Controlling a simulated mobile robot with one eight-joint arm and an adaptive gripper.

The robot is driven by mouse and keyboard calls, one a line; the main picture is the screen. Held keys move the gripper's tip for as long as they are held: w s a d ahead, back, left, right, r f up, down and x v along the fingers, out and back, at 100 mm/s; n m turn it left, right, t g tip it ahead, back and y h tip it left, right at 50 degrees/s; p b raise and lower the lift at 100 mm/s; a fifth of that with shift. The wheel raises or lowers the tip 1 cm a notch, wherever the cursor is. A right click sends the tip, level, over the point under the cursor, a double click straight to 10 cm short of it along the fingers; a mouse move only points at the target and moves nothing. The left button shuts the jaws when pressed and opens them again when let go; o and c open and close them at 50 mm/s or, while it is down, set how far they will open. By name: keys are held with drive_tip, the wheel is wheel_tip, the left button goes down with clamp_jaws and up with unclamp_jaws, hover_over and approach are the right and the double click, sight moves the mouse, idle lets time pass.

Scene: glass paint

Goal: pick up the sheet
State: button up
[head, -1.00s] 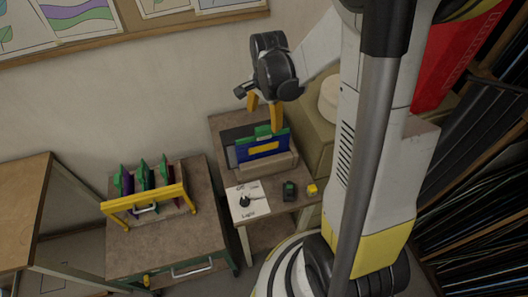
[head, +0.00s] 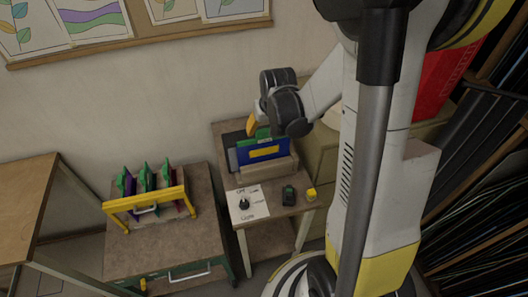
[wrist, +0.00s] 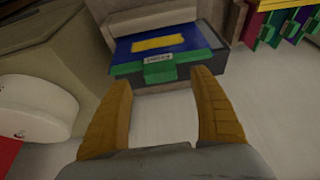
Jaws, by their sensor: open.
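A blue sheet (head: 266,153) with a yellow patch and a green top edge stands upright in a holder on the small table. In the wrist view the same sheet (wrist: 193,39) lies just beyond my fingertips, its green edge (wrist: 172,64) with a small white label facing me. My gripper (wrist: 163,80) is open and empty, its two yellow fingers apart on either side of the label and not visibly touching the sheet. In the head view my gripper (head: 252,122) is above the sheet, with one finger mostly hidden by the wrist.
A white card with a dial (head: 244,203), a dark green-topped item (head: 289,195) and a yellow block (head: 311,194) sit on the table front. A yellow-framed rack (head: 148,203) with several green-edged sheets stands on the cart at left. A wall is behind.

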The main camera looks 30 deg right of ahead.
sight(264, 131)
drive_tip(key=x, duration=0.4)
drive_tip(key=shift+w+f, duration=0.2)
drive_tip(key=shift+w, duration=0.1)
drive_tip(key=c, duration=1.4)
